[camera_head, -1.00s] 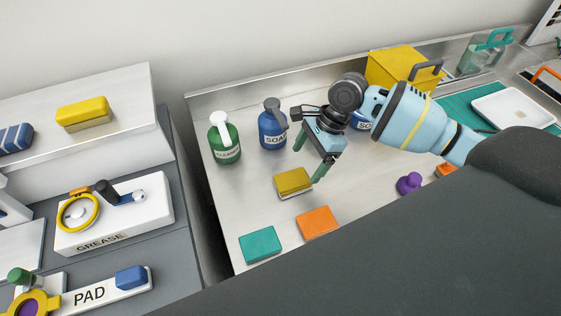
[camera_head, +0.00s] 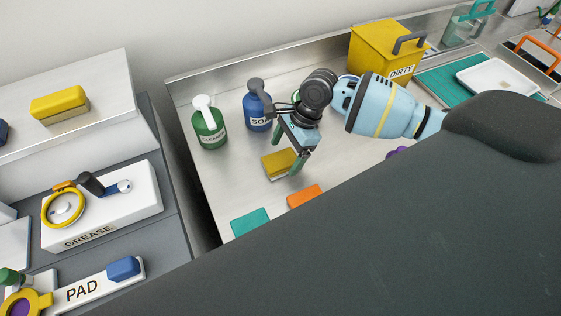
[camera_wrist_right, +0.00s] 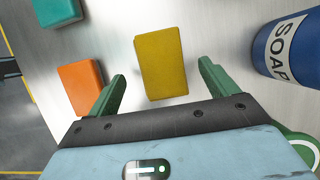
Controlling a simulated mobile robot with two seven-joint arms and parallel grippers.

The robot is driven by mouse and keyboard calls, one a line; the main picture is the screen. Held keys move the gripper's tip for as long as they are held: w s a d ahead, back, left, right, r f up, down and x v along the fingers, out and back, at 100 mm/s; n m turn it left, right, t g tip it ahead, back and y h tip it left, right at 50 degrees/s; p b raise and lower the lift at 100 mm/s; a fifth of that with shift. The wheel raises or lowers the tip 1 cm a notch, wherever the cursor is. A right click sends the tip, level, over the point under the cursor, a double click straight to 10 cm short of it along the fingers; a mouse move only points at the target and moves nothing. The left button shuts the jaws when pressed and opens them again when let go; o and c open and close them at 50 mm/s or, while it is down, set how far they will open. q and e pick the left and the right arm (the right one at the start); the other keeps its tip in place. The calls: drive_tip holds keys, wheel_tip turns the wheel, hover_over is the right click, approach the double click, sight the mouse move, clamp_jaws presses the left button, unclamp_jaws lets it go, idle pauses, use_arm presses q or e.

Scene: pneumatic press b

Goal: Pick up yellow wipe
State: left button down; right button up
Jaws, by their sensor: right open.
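The yellow wipe (camera_head: 278,163) is a small yellow block lying on the metal tray surface. In the right wrist view the yellow wipe (camera_wrist_right: 161,66) lies ahead of and between the two green fingers. My right gripper (camera_head: 286,157) is open and empty, with its fingers at the wipe's near right side. In the right wrist view the open gripper (camera_wrist_right: 162,85) has clear space on both sides of the wipe, and no contact shows. My left gripper is not in view.
An orange block (camera_head: 304,195) and a teal block (camera_head: 250,222) lie nearby. A green cleaner bottle (camera_head: 209,125) and blue soap bottle (camera_head: 257,108) stand behind. A yellow DIRTY bin (camera_head: 372,50) stands at the back right. Another yellow block (camera_head: 59,103) sits on the left shelf.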

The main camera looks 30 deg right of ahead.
sight(281, 163)
drive_tip(key=shift+x, duration=1.1)
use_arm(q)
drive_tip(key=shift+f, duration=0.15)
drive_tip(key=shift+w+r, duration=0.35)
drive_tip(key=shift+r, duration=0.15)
use_arm(e)
drive_tip(key=shift+f, duration=0.3)
drive_tip(key=c, duration=1.1)
drive_tip(key=shift+c, duration=0.2)
